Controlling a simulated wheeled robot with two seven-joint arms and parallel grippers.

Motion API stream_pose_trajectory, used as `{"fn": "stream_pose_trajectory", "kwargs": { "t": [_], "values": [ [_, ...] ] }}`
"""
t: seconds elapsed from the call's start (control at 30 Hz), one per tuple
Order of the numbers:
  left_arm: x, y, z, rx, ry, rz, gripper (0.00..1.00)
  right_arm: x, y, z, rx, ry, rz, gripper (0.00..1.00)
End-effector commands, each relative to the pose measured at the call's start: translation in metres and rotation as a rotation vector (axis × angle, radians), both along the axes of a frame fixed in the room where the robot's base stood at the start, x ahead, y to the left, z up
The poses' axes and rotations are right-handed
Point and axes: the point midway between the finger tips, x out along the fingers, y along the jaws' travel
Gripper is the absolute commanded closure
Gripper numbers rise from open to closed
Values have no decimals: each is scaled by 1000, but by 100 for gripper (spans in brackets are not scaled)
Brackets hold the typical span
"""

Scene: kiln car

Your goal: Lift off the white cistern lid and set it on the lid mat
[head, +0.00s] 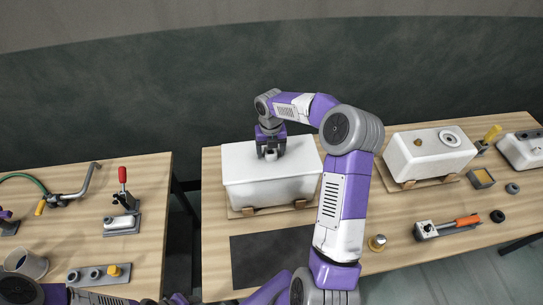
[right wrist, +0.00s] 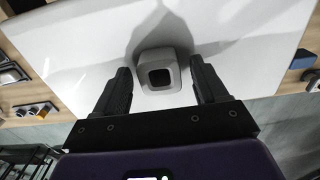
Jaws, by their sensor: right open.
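The white cistern lid (head: 239,157) lies on top of the white cistern (head: 268,193) on the middle table. A squarish knob with a dark centre stands on the lid, seen in the right wrist view (right wrist: 159,76). My right gripper (head: 270,154) points down over the middle of the lid. Its fingers (right wrist: 160,88) are open, one on each side of the knob, with gaps between. The dark lid mat (head: 258,262) lies bare on the table in front of the cistern, its right part hidden by my right arm. My left gripper is not clearly seen.
Wooden blocks (head: 248,211) sit under the cistern. Another white cistern (head: 430,153) stands to the right. A brass knob (head: 377,242) and an orange-handled tool (head: 467,221) lie at the front right. A red-handled clamp (head: 122,212) stands on the left table, across a gap.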

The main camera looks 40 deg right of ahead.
Motion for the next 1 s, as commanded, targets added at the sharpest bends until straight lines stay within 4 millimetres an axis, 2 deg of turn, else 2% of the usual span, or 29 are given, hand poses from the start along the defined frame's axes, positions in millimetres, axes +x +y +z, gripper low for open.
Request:
{"fn": "stream_pose_trajectory", "kwargs": {
  "t": [0.93,1.0],
  "values": [
    [0,0,10,0,0,0,57,0,0,0,0,0,1,28],
    [0,0,10,0,0,0,57,0,0,0,0,0,1,38]
  ]
}}
